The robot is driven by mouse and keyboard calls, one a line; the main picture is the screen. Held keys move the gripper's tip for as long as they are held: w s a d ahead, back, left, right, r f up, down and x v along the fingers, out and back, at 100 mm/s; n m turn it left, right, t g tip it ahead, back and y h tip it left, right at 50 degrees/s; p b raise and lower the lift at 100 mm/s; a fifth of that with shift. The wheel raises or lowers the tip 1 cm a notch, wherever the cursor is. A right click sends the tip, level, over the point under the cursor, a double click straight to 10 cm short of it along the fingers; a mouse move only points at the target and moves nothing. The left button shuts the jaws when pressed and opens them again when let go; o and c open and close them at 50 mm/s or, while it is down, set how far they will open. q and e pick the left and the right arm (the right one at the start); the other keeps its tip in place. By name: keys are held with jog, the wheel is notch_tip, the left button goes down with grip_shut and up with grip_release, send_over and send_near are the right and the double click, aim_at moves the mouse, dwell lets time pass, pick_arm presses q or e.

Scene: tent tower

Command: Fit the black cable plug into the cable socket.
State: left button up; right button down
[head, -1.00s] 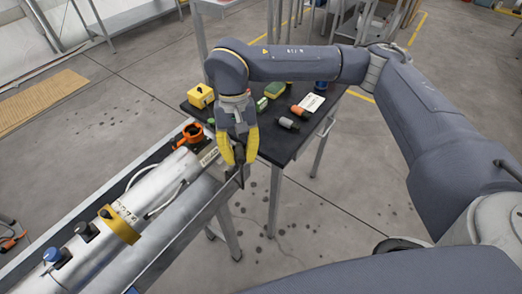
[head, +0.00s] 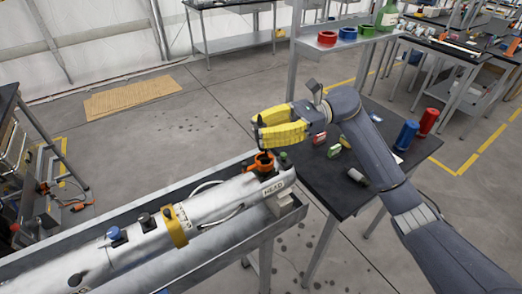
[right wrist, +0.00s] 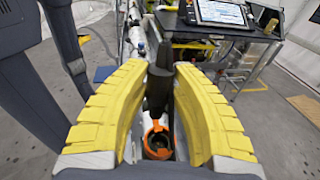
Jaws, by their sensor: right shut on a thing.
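My right gripper (head: 258,129), with yellow fingers, is shut on the black cable plug (head: 256,121). The plug also shows between the fingertips in the right wrist view (right wrist: 158,88). The orange ring-shaped fitting (head: 262,164), which looks like the cable socket, is on top of the silver tube near its labelled end. Its round dark opening faces up at the right wrist camera (right wrist: 157,143). In the head view the plug is above this ring, with a gap between them. The fingers hide part of the plug. My left gripper is not in view.
The silver tube (head: 205,205) lies in a long grey trough (head: 225,242). A yellow band (head: 175,226) and white cables are on the tube. A dark table (head: 325,185) stands right of it, with several small parts and blue and red cylinders.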

jog(key=shift+w+d+r+t+y, duration=0.15)
jog(key=shift+w+d+r+y, duration=0.15)
jog(key=shift+w, duration=0.15)
jog(key=shift+w+d+r+t+y, duration=0.2)
jog(key=shift+w+y, duration=0.1)
jog(key=shift+w, duration=0.1)
jog(key=shift+f, duration=2.85)
jog(key=shift+f+g+h, duration=0.3)
jog(key=shift+f+g, duration=0.35)
jog(key=shift+f, duration=0.8)
jog(key=c, duration=1.1)
grip_release()
jog(key=v, duration=1.2)
